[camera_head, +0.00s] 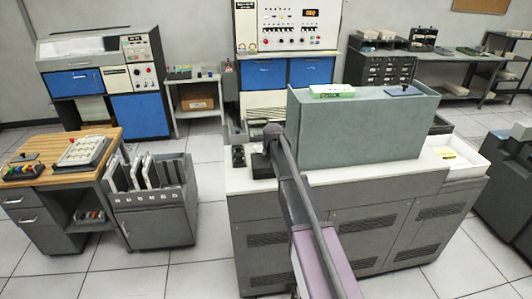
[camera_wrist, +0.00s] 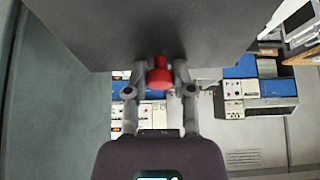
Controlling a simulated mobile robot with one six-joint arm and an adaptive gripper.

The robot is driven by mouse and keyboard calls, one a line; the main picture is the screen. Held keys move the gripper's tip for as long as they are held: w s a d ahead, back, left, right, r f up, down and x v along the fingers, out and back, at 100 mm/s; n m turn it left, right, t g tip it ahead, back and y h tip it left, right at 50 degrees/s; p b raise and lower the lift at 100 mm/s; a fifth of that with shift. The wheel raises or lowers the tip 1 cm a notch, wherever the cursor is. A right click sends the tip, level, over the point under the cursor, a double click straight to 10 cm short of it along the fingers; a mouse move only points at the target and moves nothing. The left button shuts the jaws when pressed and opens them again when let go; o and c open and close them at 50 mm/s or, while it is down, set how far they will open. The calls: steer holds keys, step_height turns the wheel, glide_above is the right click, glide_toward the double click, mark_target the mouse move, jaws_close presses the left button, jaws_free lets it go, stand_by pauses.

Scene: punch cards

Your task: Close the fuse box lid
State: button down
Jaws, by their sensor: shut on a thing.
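In the wrist view my gripper (camera_wrist: 160,82) is shut on a red knob (camera_wrist: 160,73). The knob sits at the edge of a dark grey panel (camera_wrist: 140,30), which looks like the fuse box lid. The panel fills the top of this view, and its hinge is out of sight, so I cannot tell how far open it stands. In the head view my arm reaches over the white-topped grey cabinet (camera_head: 300,182), beside the left end of a large grey-green box (camera_head: 380,130). My arm hides the fingertips and knob there.
The grey-green box wall (camera_wrist: 50,115) stands close on the left in the wrist view. A green item (camera_head: 332,91) and a blue item (camera_head: 404,91) lie on that box. A card rack (camera_head: 152,205) and a wooden-topped desk (camera_head: 45,152) stand left, with open floor between.

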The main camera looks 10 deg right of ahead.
steer(key=shift+w+f+b, duration=0.35)
steer(key=shift+w+f, duration=0.05)
steer(key=shift+w, duration=0.1)
steer(key=shift+w+f+b, duration=0.4)
steer(key=shift+w+f, duration=0.05)
steer(key=shift+w, duration=0.05)
steer(key=shift+c, duration=2.2)
jaws_free()
steer(key=shift+w+f, duration=0.1)
steer(key=shift+s, duration=0.2)
